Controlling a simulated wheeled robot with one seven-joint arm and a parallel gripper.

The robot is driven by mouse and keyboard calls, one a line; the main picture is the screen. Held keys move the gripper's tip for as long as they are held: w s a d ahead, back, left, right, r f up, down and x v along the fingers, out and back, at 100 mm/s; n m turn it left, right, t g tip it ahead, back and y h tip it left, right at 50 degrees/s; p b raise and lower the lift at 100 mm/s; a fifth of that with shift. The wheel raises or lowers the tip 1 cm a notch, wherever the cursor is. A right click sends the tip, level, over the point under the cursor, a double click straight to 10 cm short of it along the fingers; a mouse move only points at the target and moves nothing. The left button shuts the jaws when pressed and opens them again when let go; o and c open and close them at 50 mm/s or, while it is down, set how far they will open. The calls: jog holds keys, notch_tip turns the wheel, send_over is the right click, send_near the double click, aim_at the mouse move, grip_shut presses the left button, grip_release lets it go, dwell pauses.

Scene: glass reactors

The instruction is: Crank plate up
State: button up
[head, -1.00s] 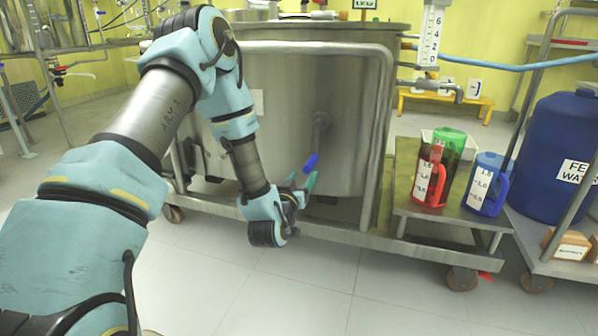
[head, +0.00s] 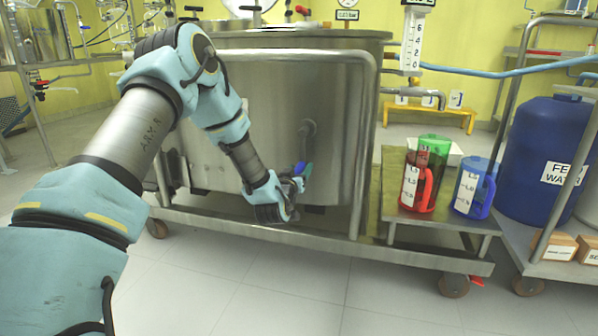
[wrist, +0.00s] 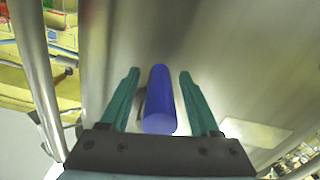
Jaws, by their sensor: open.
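A steel vat (head: 250,110) carries a crank (head: 306,140) on its front wall, its arm hanging downward from a round hub. The crank's blue handle (head: 299,168) is at the lower end. My gripper (head: 304,173) is at the handle, partly hiding it in the head view. In the wrist view the blue handle (wrist: 159,100) lies between the two green fingers of my gripper (wrist: 159,92). The fingers are open, with a gap visible on each side of the handle. No plate can be made out; the vat's inside is hidden.
A steel frame rail (head: 368,150) runs around the vat, close to the right of the crank. A side shelf (head: 393,190) holds a red jug (head: 418,190), a green jug (head: 433,145) and a blue jug (head: 472,190). A blue drum (head: 550,140) stands at the right.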

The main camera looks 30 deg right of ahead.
grip_shut()
dwell(0.4)
dwell(0.9)
